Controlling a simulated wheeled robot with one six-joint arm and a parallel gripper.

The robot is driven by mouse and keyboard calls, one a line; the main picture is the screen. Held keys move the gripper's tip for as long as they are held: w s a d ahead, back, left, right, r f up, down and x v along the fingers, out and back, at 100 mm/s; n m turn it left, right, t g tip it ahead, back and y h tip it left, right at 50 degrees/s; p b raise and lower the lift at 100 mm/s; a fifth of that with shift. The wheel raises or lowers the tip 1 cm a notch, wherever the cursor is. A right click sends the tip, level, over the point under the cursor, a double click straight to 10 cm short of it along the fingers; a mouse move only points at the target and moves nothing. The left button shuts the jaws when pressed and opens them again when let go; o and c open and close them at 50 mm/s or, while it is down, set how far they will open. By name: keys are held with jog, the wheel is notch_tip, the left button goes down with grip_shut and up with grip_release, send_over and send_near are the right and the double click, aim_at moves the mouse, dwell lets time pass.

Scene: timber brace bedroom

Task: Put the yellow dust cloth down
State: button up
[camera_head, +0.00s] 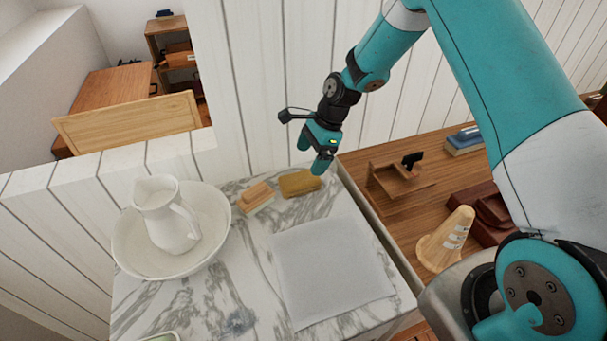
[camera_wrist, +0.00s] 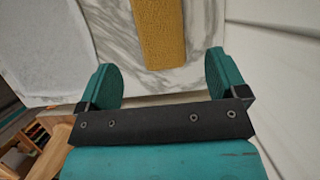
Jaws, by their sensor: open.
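The yellow dust cloth (camera_head: 300,183) lies flat on the marble top (camera_head: 255,285), near its back edge against the white plank wall. In the wrist view the yellow cloth (camera_wrist: 160,32) shows at the top centre, ahead of the fingers and between their lines. My gripper (camera_head: 314,158) is above the back right of the marble top, just above and to the right of the cloth in the head view. In the wrist view my gripper (camera_wrist: 163,80) has its two teal fingers wide apart with nothing between them. The cloth is apart from the fingers.
A tan block (camera_head: 256,197) lies left of the cloth. A white basin (camera_head: 125,245) with a white jug (camera_head: 168,220) stands at left. A pale grey mat (camera_head: 330,270) covers the front right. A wooden surface with a cone (camera_head: 445,240) lies to the right.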

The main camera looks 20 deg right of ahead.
jog(key=s+a+r+n, duration=0.3)
jog(key=s+r+n, duration=0.2)
jog(key=r, duration=0.3)
jog(key=s+a+r+n, duration=0.2)
jog(key=s+r+n, duration=0.2)
jog(key=r, duration=0.4)
jog(key=s+a+r+n, duration=0.1)
jog(key=s+r+n, duration=0.2)
jog(key=s+n, duration=0.5)
jog(key=s+a+r+n, duration=0.1)
jog(key=s+r+n, duration=0.3)
jog(key=s+n, duration=0.4)
jog(key=s, duration=0.6)
jog(key=shift+a+r, duration=0.3)
jog(key=shift+a, duration=0.1)
jog(key=shift+o, duration=0.4)
